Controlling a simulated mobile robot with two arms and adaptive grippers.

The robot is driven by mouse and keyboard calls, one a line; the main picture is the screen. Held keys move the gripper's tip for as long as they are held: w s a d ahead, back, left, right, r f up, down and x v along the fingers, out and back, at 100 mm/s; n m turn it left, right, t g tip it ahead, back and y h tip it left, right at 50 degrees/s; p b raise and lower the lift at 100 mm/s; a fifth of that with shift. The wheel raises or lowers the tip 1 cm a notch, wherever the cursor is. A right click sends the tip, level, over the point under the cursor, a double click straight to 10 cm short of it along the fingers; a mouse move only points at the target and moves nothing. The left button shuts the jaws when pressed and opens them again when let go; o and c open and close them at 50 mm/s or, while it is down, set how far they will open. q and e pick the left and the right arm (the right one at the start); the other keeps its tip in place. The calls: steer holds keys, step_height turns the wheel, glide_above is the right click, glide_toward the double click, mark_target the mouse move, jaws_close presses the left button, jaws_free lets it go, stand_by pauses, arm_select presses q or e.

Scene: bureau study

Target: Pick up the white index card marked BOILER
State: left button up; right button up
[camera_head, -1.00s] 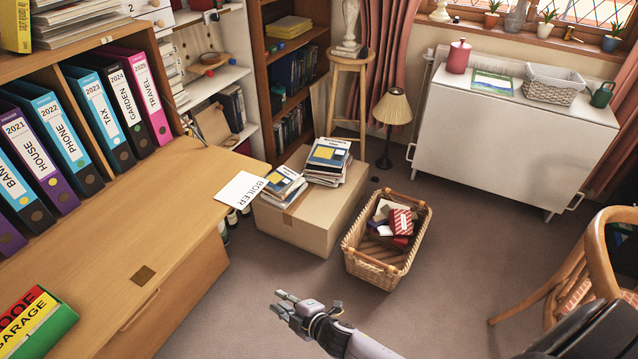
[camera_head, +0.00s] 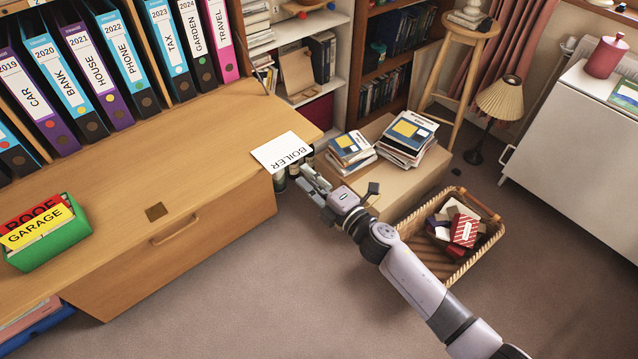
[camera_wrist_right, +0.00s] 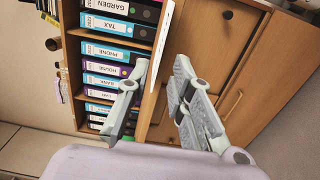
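The white index card marked BOILER (camera_head: 280,150) lies flat at the right end of the wooden desk top (camera_head: 215,150), its near part sticking out past the edge. In the right wrist view the card (camera_wrist_right: 163,42) shows nearly edge-on as a thin white strip. My right gripper (camera_head: 308,175) is just off the desk's edge, right beside the card's overhanging part. In the right wrist view the gripper's fingers (camera_wrist_right: 161,66) are apart, with the card's edge in line with the gap between them. I cannot tell whether either finger touches it. My left gripper is out of view.
A green box (camera_head: 50,245) with ROOF and GARAGE cards stands on the desk, with binders (camera_head: 115,60) behind. A cardboard box (camera_head: 390,185) with books and a wicker basket (camera_head: 455,270) stand right of the desk. Floor in front is clear.

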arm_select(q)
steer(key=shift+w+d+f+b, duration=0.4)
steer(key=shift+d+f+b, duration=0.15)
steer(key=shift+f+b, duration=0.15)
arm_select(e)
steer(key=shift+x, duration=2.9)
steer(key=shift+c, duration=0.5)
jaws_close()
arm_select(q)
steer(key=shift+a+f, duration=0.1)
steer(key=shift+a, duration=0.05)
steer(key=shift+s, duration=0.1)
arm_select(e)
steer(key=shift+d, duration=0.15)
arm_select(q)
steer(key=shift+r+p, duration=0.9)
arm_select(e)
steer(key=shift+v, duration=2.95)
